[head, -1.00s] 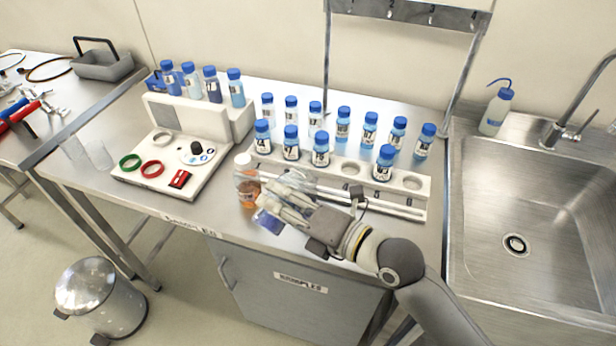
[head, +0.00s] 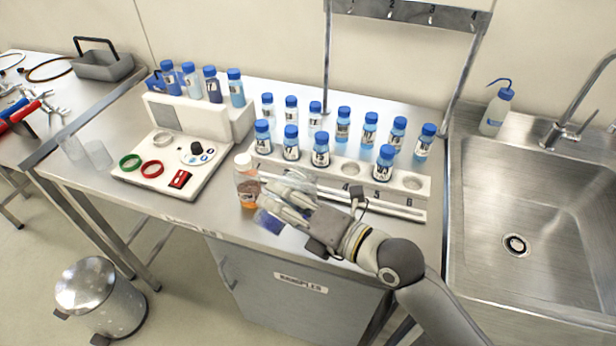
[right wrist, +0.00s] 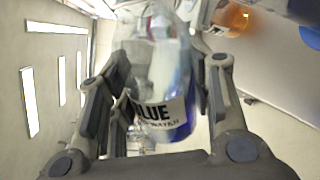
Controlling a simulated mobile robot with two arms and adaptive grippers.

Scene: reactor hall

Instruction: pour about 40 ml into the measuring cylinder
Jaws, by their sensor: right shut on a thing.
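My right gripper (head: 285,208) is shut on a clear bottle with blue liquid (head: 268,221), above the front of the bench. In the right wrist view the bottle (right wrist: 165,75) sits between the fingers, with a label reading "BLUE". It is tilted, and the blue liquid gathers along its lower side. Its mouth is not clear. Two clear, empty-looking vessels (head: 97,155) stand at the bench's left end. My left gripper is not in view.
A white-capped bottle with orange contents (head: 247,196) stands just left of the gripper. Behind are a white rack (head: 330,178) with several blue-capped bottles and a control panel (head: 165,180). A sink (head: 540,200) lies right.

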